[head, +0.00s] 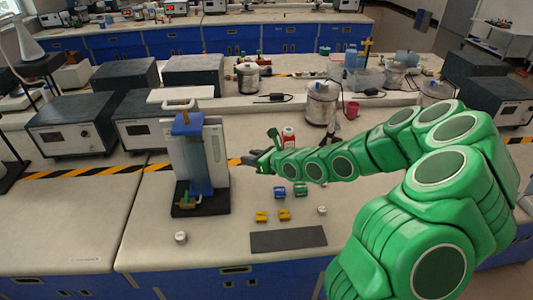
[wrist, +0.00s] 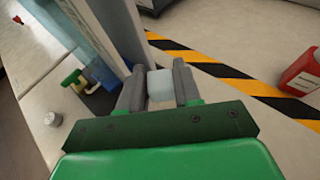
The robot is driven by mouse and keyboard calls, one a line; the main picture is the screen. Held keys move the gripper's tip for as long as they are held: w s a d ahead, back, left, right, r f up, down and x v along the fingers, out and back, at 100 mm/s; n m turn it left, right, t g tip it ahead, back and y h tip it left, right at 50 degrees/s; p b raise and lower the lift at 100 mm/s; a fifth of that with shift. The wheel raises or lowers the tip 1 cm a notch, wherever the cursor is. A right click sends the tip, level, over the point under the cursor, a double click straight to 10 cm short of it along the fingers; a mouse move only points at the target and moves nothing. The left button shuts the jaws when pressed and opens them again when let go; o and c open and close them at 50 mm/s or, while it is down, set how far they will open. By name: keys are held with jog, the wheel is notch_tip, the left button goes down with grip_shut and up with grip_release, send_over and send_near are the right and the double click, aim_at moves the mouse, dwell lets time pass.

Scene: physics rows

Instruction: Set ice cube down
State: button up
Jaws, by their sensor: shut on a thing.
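The ice cube (wrist: 161,88) is a pale, whitish-blue block seen in the wrist view. My gripper (wrist: 160,85) is shut on it, with one dark grey finger on each side. In the head view my gripper (head: 258,160) is at the end of my green arm, just right of the white and blue upright apparatus, above the bench. The cube cannot be made out in the head view. Whether the cube touches the bench is not clear.
The blue-and-white apparatus (head: 207,160) stands close to my gripper's left. Blue and yellow small blocks (head: 281,191) and a dark mat (head: 288,239) lie nearer. Black-yellow tape (wrist: 215,68) crosses the bench. The front left bench is mostly clear.

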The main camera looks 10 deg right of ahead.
jog(key=w+d+m+t+h, duration=0.3)
jog(key=w+d+m+h, duration=0.1)
jog(key=w+d, duration=0.35)
jog(key=shift+w+f, duration=1.6)
jog(key=shift+w, duration=0.6)
jog(key=shift+w+f, duration=1.55)
jog(key=shift+w, duration=0.6)
jog(key=shift+w+f, duration=1.6)
jog(key=shift+w, duration=0.6)
jog(key=shift+w+a+f, duration=0.1)
jog(key=shift+w+f, duration=0.2)
jog(key=shift+f, duration=1.6)
